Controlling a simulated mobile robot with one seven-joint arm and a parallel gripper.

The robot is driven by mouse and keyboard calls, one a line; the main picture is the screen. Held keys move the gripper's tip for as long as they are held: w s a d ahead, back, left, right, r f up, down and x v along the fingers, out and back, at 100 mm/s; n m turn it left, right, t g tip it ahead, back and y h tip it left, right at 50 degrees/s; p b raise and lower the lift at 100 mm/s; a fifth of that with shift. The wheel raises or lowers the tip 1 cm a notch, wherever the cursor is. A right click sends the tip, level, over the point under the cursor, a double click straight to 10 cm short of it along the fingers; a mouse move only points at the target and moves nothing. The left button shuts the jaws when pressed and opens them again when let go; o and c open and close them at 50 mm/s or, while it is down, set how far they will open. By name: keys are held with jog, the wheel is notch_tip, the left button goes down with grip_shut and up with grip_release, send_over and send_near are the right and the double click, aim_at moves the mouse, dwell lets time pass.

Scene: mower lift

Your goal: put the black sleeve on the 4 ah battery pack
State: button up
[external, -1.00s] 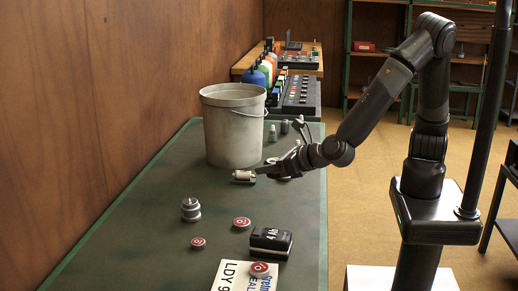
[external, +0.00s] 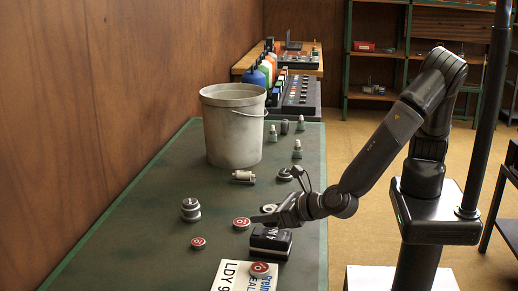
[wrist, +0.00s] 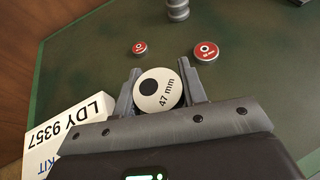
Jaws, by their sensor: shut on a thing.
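My gripper (external: 262,217) is over the table, just above the far side of the 4 Ah battery pack (external: 270,246). The pack is a black box with white lettering, partly hidden by the gripper. My gripper is shut on a pale disc (wrist: 160,90) marked "47 mm" with a black spot at one side. The disc shows as a pale ring at the fingers in the external view (external: 267,208). A small dark cylinder (external: 285,127) stands right of the bucket; it may be the black sleeve, but I cannot tell.
A grey bucket (external: 232,135) stands at the back. Several small fittings stand beside it. Two red discs (external: 241,223) (external: 198,243) and a grey stepped cylinder (external: 190,209) are to the left. The left table edge is clear.

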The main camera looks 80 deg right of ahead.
jog(key=shift+f, duration=1.5)
jog(key=shift+f, duration=0.1)
jog(key=o, duration=1.3)
jog(key=shift+s+a+r, duration=0.1)
jog(key=shift+s+r, duration=0.15)
jog(key=shift+s, duration=0.1)
jog(key=v, duration=1.1)
jog(key=shift+s, duration=0.15)
